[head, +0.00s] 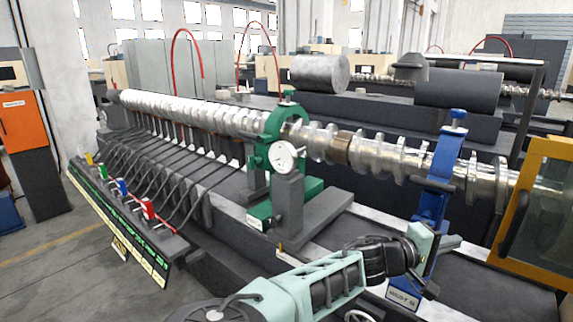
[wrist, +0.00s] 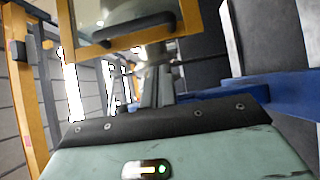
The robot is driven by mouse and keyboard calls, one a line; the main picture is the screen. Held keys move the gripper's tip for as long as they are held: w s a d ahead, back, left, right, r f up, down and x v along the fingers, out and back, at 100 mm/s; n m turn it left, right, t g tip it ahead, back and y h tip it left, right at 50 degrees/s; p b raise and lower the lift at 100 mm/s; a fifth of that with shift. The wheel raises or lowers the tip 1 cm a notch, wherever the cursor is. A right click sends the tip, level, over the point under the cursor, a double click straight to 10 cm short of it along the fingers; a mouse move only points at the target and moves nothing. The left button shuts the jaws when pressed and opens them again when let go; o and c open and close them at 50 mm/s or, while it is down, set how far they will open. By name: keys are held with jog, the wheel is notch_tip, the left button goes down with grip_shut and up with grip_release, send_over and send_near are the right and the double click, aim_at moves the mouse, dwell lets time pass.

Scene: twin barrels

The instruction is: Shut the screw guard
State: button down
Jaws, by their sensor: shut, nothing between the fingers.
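The screw guard (head: 519,215), a yellow frame around a clear window, stands at the right edge in the head view, cut off by the picture's edge. A dark handle (head: 515,222) is on its near left side. In the wrist view the guard's yellow frame (wrist: 106,47) and dark handle (wrist: 122,30) lie beyond the fingers. The long metal screw (head: 375,155) runs behind the guard. My gripper (head: 456,242) is shut and empty, left of and a little below the handle, apart from it in the head view. It points right; its fingers (wrist: 157,90) show in the wrist view.
A blue steady rest (head: 436,185) stands close behind my gripper and shows at right in the wrist view (wrist: 285,98). A dark flat surface lies below my gripper.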

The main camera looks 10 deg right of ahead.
jog(key=s+a+f+g+y+b, duration=0.1)
jog(key=s+a+f+g+y, duration=0.1)
jog(key=s+f+g+y, duration=0.65)
jog(key=s+a+f+n+t+y+b, duration=0.1)
jog(key=s+a+f+t, duration=0.1)
jog(key=a+f, duration=0.15)
jog(key=s+a+f+t+y, duration=0.1)
jog(key=s+a+f+t, duration=0.15)
jog(key=a, duration=0.25)
jog(key=s+a+r+n+t+y+b, duration=0.1)
jog(key=s+a+r+n+y, duration=0.2)
jog(key=a+r, duration=0.3)
jog(key=s+a+r+n+t+y+b, duration=0.1)
jog(key=a+r+y, duration=0.4)
jog(key=a, duration=0.7)
jog(key=shift+s+a+r+n+t+b, duration=0.3)
jog(key=shift+s+r+n+b, duration=0.4)
jog(key=shift+s+r+n, duration=0.4)
jog(key=c, duration=2)
grip_release()
jog(key=shift+s+r, duration=0.1)
jog(key=shift+s, duration=0.25)
jog(key=o, duration=0.5)
jog(key=shift+s+a+r, duration=0.1)
jog(key=shift+o, duration=0.2)
